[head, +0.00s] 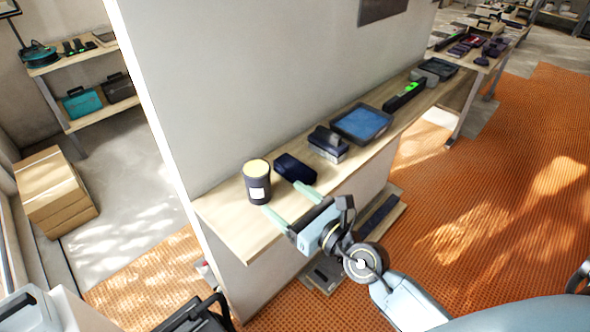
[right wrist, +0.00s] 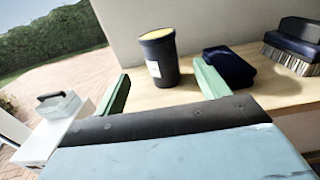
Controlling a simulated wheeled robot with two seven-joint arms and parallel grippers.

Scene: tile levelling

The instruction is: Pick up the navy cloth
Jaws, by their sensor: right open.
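The navy cloth (head: 294,168) lies folded in a dark block on the wooden shelf top (head: 240,238), just right of a dark cup. It also shows in the right wrist view (right wrist: 230,65), partly behind a green finger. My right gripper (head: 287,202) is open and empty, its two green fingers pointing towards the cup and the cloth from the front edge of the shelf. In the right wrist view the gripper (right wrist: 162,86) has the cup between its fingers in the picture, further back, and the cloth behind the right finger. I do not see my left gripper.
The dark cup (head: 257,180) with a yellow top stands close left of the cloth. A brush (head: 328,145), a blue-topped tray (head: 362,123) and a green-lit level (head: 405,95) lie further right. A wall (head: 270,70) rises behind. Cardboard boxes (head: 55,190) stand at left.

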